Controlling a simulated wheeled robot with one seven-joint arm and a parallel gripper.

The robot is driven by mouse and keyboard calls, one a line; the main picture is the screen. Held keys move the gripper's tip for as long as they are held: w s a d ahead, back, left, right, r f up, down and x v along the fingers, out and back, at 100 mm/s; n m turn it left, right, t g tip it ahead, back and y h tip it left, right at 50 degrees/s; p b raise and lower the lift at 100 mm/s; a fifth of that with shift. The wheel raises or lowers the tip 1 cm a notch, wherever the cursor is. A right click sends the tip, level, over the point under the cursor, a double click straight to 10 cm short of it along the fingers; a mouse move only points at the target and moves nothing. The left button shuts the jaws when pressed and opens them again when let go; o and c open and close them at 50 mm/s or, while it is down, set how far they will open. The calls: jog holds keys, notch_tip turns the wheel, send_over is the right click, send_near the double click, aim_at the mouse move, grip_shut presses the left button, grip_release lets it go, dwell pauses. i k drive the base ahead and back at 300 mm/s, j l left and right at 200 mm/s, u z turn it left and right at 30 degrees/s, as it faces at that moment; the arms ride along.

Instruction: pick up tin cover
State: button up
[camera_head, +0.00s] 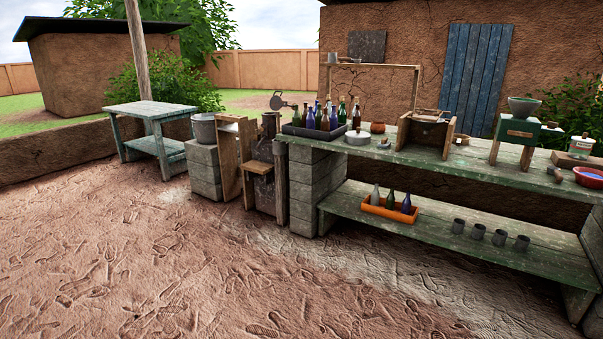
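A pale, round, low metal piece with a small knob on top (358,137) sits on the upper green worktop (455,165), just right of the dark bottle tray. It looks like the tin cover, but it is small at this distance, and I cannot tell whether it lies on a dish or straight on the wood. My gripper is not in view.
A dark tray of bottles (312,131), an orange pot (377,128) and a wooden box (425,133) stand near it. The lower shelf holds an orange bottle crate (390,209) and several dark cups (478,231). A grey metal pot (204,128) stands on blocks. The dirt floor (200,270) in front is clear.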

aim_at(358, 134)
jog(key=i+j+u, duration=0.1)
jog(key=i+u, duration=0.4)
jog(key=i, duration=1.7)
jog(key=i+z, duration=0.25)
jog(key=i, duration=0.3)
jog(key=i+j+z, duration=0.2)
jog(key=i, duration=0.3)
jog(key=i+j+z, duration=0.25)
jog(key=i, duration=0.3)
jog(key=i+j+z, duration=0.25)
jog(key=i, duration=0.25)
jog(key=i+j, duration=0.15)
jog(key=i, duration=0.15)
jog(key=i+j+z, duration=0.15)
jog(key=i, duration=0.15)
